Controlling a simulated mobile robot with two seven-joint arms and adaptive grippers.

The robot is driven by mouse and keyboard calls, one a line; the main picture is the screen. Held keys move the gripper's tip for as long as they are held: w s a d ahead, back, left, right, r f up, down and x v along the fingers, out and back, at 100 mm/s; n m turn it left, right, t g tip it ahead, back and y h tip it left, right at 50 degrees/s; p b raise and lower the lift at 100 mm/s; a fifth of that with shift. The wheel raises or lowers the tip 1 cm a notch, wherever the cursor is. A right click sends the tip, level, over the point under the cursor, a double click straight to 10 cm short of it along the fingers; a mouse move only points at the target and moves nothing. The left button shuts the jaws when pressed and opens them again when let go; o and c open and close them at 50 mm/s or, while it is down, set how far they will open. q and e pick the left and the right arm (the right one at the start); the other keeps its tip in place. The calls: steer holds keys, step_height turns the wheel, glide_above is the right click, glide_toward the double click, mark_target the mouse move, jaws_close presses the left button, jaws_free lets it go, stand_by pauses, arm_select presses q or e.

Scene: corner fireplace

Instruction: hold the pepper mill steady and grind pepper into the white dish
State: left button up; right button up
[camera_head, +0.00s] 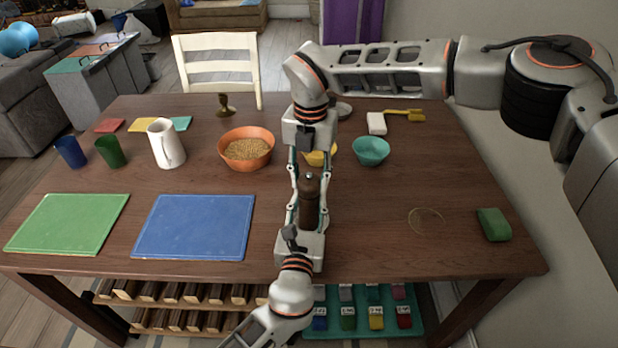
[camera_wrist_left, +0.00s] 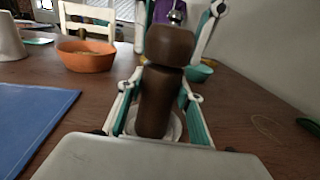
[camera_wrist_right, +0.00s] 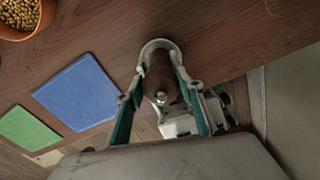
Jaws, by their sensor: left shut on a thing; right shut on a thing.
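The dark brown pepper mill (camera_head: 309,205) stands upright near the table's front edge. My left gripper (camera_head: 308,212) comes in low from the front and is shut around its body, also seen in the left wrist view (camera_wrist_left: 155,110). My right gripper (camera_head: 308,182) points down from above and is shut on the mill's head, whose silver tip shows in the right wrist view (camera_wrist_right: 161,96). The white dish (camera_wrist_right: 158,45) shows partly as a pale rim just beyond the mill; more of it shows low behind the mill in the left wrist view (camera_wrist_left: 177,127). In the head view it is mostly hidden.
A blue board (camera_head: 193,227) and green board (camera_head: 68,224) lie left. An orange bowl of grains (camera_head: 246,148), white pitcher (camera_head: 166,144) and teal bowl (camera_head: 370,151) stand farther back. A green sponge (camera_head: 493,224) lies right; table between it and the mill is mostly clear.

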mark_target(311, 176)
steer(key=shift+m, duration=1)
steer(key=shift+d, duration=0.1)
steer(key=o, duration=1.1)
steer(key=shift+r, duration=0.1)
step_height(311, 176, up, 12)
